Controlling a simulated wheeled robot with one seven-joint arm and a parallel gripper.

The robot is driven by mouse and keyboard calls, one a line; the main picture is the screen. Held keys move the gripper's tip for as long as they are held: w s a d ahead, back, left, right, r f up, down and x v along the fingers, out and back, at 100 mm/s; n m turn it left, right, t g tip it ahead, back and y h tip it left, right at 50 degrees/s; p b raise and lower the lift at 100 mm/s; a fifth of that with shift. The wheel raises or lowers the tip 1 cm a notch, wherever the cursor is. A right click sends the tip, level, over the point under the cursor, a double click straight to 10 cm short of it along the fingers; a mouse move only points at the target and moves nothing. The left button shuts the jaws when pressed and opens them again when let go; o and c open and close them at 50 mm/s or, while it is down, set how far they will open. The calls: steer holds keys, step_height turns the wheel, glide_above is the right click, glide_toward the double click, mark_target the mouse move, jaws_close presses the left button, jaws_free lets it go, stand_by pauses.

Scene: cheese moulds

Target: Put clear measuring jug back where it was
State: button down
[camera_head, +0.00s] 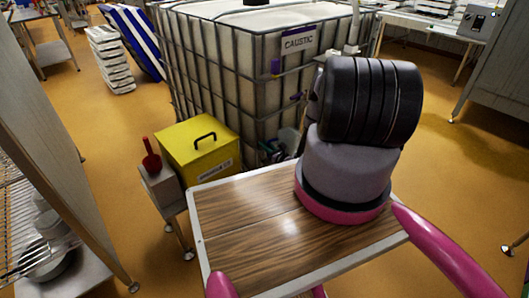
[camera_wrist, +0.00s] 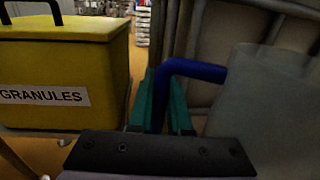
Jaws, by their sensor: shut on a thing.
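The clear measuring jug (camera_wrist: 265,110) fills the right side of the wrist view, greyish and see-through, with a blue handle (camera_wrist: 195,69). My gripper (camera_wrist: 163,98) has its green fingers shut around the handle. In the head view, my gripper (camera_head: 272,149) is low in front of the caged tank, partly behind my arm. A pale bit of the jug (camera_head: 291,139) shows beside it. The jug's base is out of sight, so I cannot tell whether it rests on anything.
A yellow granules bin (camera_head: 198,148) with a black handle stands left of my gripper, close by in the wrist view (camera_wrist: 60,70). A red scoop (camera_head: 151,157) is on a small steel stand (camera_head: 160,187). The caged caustic tank (camera_head: 240,75) blocks the back. Floor (camera_head: 105,150) is open to the left.

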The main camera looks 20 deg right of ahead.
steer(key=f, duration=0.4)
steer(key=shift+w+f, duration=0.2)
steer(key=shift+f, duration=0.1)
steer(key=c, duration=0.9)
jaws_free()
steer(key=shift+o, duration=0.2)
steer(key=v, duration=1.2)
